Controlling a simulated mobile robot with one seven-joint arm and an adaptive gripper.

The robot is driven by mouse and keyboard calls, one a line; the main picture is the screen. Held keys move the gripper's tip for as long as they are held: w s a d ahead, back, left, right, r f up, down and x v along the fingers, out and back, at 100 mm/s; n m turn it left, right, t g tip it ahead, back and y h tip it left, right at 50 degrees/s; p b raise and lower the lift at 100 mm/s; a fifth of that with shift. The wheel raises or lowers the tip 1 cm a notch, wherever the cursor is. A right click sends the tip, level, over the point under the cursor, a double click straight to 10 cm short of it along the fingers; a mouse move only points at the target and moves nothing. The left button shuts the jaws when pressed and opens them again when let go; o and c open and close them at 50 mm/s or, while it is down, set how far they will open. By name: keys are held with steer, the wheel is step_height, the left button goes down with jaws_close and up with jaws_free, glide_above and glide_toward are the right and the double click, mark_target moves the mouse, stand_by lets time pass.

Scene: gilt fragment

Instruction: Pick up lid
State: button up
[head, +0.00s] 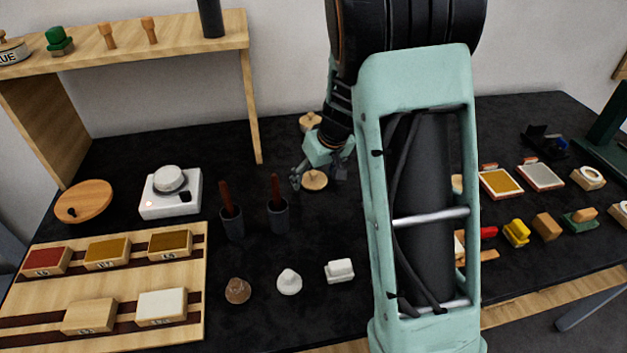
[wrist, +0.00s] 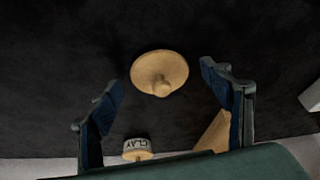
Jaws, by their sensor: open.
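A round, light wooden lid (head: 314,181) with a raised knob lies on the dark table, knob up. It also shows in the wrist view (wrist: 150,62), in the middle and between the fingers in the picture. My gripper (head: 304,175) is open and empty, close above and beside the lid in the head view. In the wrist view its two dark blue fingers (wrist: 161,84) are spread on either side of the lid, with a gap from each to the rim. The exact height above the lid cannot be told.
A jar labelled CLAY (wrist: 137,145) with a wooden top stands near the lid. Two dark cups (head: 279,217) with brown sticks stand to the left, beside a white device (head: 170,198). A wooden shelf (head: 252,105) rises at the back left. Small blocks lie to the right.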

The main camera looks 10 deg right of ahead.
steer(key=shift+c, duration=0.7)
steer(key=c, duration=0.9)
